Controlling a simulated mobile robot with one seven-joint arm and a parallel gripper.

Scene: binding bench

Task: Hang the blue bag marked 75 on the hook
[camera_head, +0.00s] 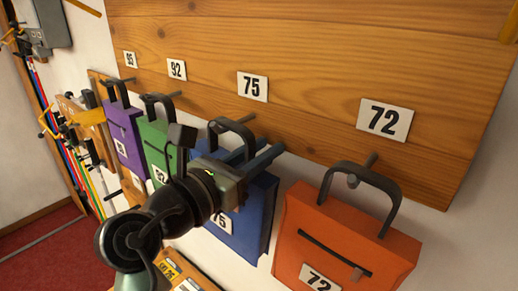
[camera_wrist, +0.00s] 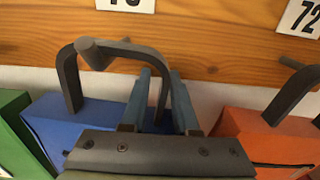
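The blue bag marked 75 (camera_head: 253,218) hangs at the wooden board under the 75 label (camera_head: 252,86). Its dark arched handle (camera_head: 236,126) is over the hook peg, whose round end (camera_wrist: 88,46) pokes through under the handle's top in the wrist view. The blue bag body (camera_wrist: 60,128) shows there behind my gripper. My gripper (camera_head: 252,156) is at the handle's right side. Its two blue fingers (camera_wrist: 160,85) stand apart, with the handle's right leg between them and some space beside it. My wrist hides part of the bag's front in the head view.
An orange bag marked 72 (camera_head: 345,238) hangs close on the right. A green bag (camera_head: 155,140) and a purple bag (camera_head: 125,130) hang on the left. The wooden board (camera_head: 330,50) is right behind. Tools hang on the far left wall.

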